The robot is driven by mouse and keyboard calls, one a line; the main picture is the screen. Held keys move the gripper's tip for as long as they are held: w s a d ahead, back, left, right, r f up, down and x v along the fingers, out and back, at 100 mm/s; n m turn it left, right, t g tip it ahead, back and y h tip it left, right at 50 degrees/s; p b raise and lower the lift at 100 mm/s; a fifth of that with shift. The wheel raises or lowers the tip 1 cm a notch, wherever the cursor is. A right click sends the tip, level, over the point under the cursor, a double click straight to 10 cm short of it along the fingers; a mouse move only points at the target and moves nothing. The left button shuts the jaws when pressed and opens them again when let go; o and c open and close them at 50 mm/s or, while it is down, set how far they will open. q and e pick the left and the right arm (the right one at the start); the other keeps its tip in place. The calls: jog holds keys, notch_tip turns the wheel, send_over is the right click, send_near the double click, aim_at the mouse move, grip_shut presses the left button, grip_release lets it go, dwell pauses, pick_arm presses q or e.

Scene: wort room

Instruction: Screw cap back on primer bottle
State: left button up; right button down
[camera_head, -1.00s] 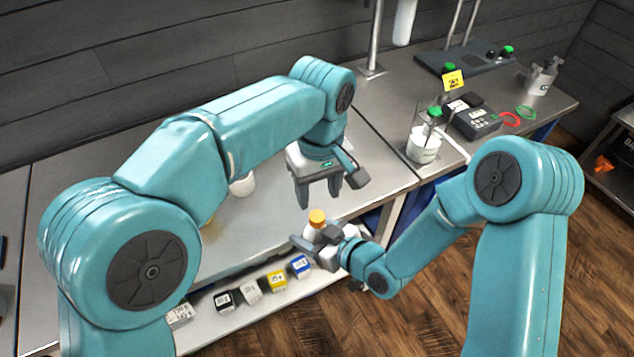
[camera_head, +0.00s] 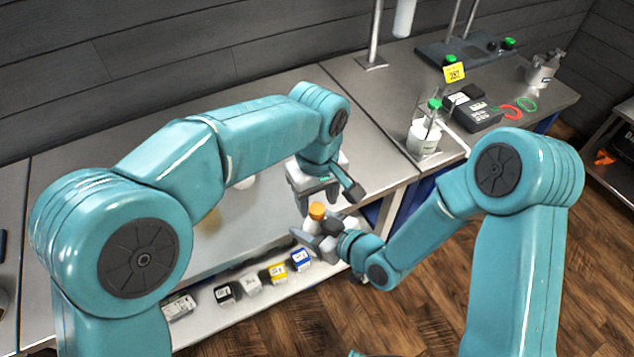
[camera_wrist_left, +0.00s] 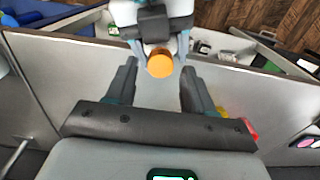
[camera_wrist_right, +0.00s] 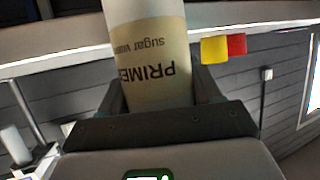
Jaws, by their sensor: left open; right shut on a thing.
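The primer bottle is white with a tan label reading "PRIMER sugar", and its label fills the upper middle of the right wrist view (camera_wrist_right: 150,65). My right gripper (camera_head: 322,238) is shut on the bottle's body and holds it in front of the bench edge. The orange cap (camera_head: 317,210) is on top of the bottle; whether it is tight I cannot tell. In the left wrist view the cap (camera_wrist_left: 160,63) shows end-on between and just beyond the fingertips of my left gripper (camera_wrist_left: 158,75), which is open and not touching it. In the head view the left gripper (camera_head: 322,200) is right above the cap.
Several small labelled boxes (camera_head: 278,273) stand on the lower shelf below. A white jar with a green top (camera_head: 423,140), a dark keypad device (camera_head: 476,115) and red and green rings (camera_head: 511,113) are on the right-hand bench. The bench top (camera_head: 255,225) is mostly clear.

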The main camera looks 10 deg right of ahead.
pick_arm(q)
jog(key=shift+s+f, duration=0.1)
jog(key=shift+f, duration=0.75)
jog(key=shift+c, duration=0.3)
grip_shut()
jog(key=shift+m, duration=1.7)
jog(key=shift+o, duration=0.7)
grip_release()
